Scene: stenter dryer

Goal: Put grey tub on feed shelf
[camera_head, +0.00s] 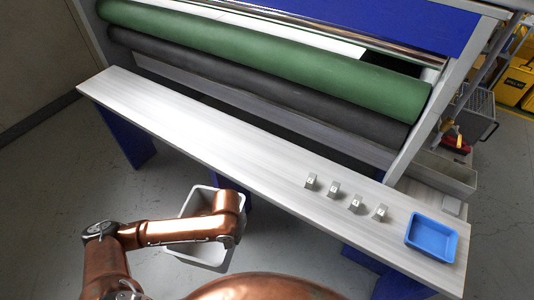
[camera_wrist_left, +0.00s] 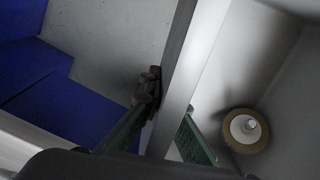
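The grey tub (camera_head: 182,238) is below the front edge of the feed shelf, partly hidden by my left arm. The feed shelf is a long pale board (camera_head: 220,135) in front of the rollers. In the left wrist view, the fingers of my left gripper (camera_wrist_left: 170,118) straddle the tub's wall (camera_wrist_left: 186,75) and appear closed on it, one finger on each side. A round tan-and-white item (camera_wrist_left: 246,130) lies inside the tub. In the head view the left fingertips are hidden behind my wrist. My right gripper is not in view.
Several small numbered blocks (camera_head: 333,189) and a blue tray (camera_head: 431,237) stand on the shelf's right part. The shelf's left and middle are clear. Green (camera_head: 270,58) and black (camera_head: 250,87) rollers run behind it. Blue legs (camera_head: 128,140) support the shelf.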

